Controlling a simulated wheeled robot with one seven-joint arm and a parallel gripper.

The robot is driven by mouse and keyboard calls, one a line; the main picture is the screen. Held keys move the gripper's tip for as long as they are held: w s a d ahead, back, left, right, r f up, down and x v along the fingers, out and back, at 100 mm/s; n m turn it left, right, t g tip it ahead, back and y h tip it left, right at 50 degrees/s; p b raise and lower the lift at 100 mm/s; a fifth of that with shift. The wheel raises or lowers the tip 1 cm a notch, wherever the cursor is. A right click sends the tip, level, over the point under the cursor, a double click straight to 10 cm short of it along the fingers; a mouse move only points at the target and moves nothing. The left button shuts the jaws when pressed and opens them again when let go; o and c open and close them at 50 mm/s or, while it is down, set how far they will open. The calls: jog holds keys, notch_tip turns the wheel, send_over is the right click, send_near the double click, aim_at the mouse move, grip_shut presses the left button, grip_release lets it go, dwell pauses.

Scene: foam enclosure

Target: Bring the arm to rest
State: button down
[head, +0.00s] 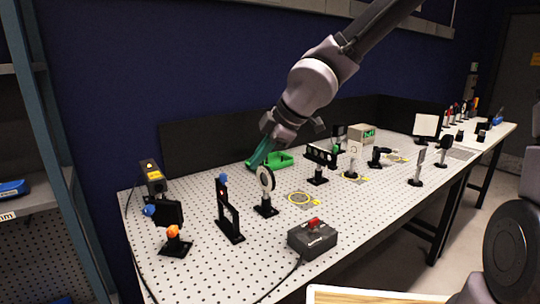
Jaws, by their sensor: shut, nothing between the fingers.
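My gripper (264,152) hangs from my arm, which reaches in from the top right over the left half of the perforated bench (345,232). I cannot tell how high above the bench the fingertips are.
Black optical mounts (229,208) stand on the left. A grey box with a red switch (312,238) sits at the front edge. A slotted black holder (320,158) and a beige instrument (361,136) stand right of the gripper. Shelving (60,150) is at far left.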

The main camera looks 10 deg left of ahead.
jog(key=w+d+r+m+t+h, duration=0.25)
jog(key=d+m, duration=0.35)
jog(key=d, duration=0.5)
jog(key=w+d+r+m+t+h, duration=0.15)
jog(key=w+d+m+h, duration=0.35)
jog(key=d, duration=0.6)
jog(key=s+d+r+m+y, duration=0.1)
jog(key=s+d+r+m, duration=0.4)
jog(key=d+m, duration=0.3)
jog(key=s+d+r+m+y, duration=0.2)
jog(key=s+d+r+m, duration=0.4)
jog(key=d+m, duration=0.1)
jog(key=shift+s+d+r+m+t, duration=0.25)
jog(key=shift+s+d+m+t, duration=0.15)
jog(key=shift+m, duration=0.2)
jog(key=c, duration=1.5)
grip_release()
jog(key=shift+c, duration=0.2)
